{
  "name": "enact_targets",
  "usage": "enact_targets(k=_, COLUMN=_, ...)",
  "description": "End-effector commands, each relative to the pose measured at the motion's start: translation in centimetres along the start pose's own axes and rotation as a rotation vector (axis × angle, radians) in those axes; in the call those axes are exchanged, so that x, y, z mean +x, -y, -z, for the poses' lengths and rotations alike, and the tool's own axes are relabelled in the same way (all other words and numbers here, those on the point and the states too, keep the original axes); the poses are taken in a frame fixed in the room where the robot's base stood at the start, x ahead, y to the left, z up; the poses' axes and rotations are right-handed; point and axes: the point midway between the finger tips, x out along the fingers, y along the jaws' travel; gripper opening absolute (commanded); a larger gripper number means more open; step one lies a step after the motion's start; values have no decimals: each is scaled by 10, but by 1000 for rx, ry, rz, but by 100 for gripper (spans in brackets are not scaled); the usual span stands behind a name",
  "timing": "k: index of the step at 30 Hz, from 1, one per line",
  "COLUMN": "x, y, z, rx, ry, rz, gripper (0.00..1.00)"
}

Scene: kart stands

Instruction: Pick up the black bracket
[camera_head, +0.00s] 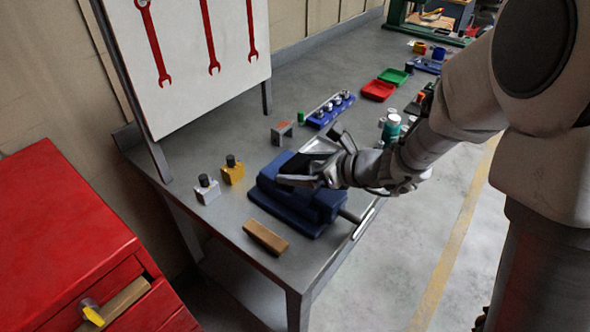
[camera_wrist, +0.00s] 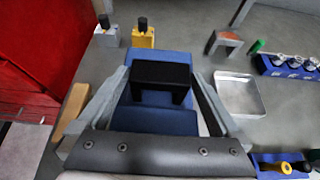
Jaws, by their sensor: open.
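The black bracket (camera_wrist: 161,74) shows in the wrist view as a dark block with a flat top and legs, resting on the blue vise (camera_wrist: 150,120). My gripper (camera_wrist: 160,82) is open, with one finger on each side of the bracket. I cannot tell whether either finger touches it. In the head view my gripper (camera_head: 306,160) reaches over the blue vise (camera_head: 298,205) from the right. There the fingers and hand largely hide the bracket.
A wooden block (camera_head: 265,237) lies at the bench's front edge. Grey (camera_head: 206,190) and yellow (camera_head: 232,170) blocks with black knobs stand left of the vise. A metal tray (camera_wrist: 240,94) lies right of it. A red cabinet (camera_head: 70,235) stands at left.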

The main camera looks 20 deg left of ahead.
Motion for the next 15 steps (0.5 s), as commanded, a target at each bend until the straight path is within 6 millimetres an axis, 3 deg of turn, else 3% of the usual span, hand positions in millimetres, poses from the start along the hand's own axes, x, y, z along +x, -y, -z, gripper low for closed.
enact_targets(k=7, x=1, y=0, z=0, rx=0, ry=0, rz=1, gripper=100)
enact_targets(k=15, x=1, y=0, z=0, rx=0, ry=0, rz=1, gripper=51)
